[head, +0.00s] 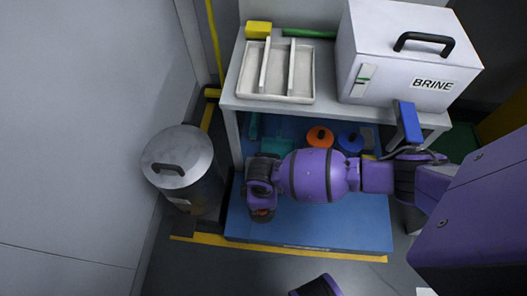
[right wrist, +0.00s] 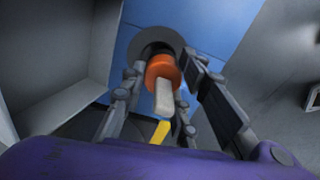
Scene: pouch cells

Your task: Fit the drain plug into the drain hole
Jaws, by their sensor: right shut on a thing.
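The drain plug (right wrist: 160,72) is orange with a pale grip (right wrist: 164,98). In the right wrist view it sits between the fingers of my right gripper (right wrist: 164,78), which is shut on it. The drain hole (right wrist: 152,48) is a dark opening with a grey ring in the blue floor panel, just beyond the plug. The plug covers part of it, and I cannot tell whether they touch. In the head view my right gripper (head: 262,205) points down over the blue panel (head: 330,225), hiding the hole. My left gripper is not in view.
A lidded metal bin (head: 180,165) stands left of the panel. A bench (head: 232,90) behind carries a white tray (head: 288,97) and a BRINE box (head: 400,65). An orange round thing (head: 320,136) and a blue one (head: 351,140) lie near its front edge, below.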

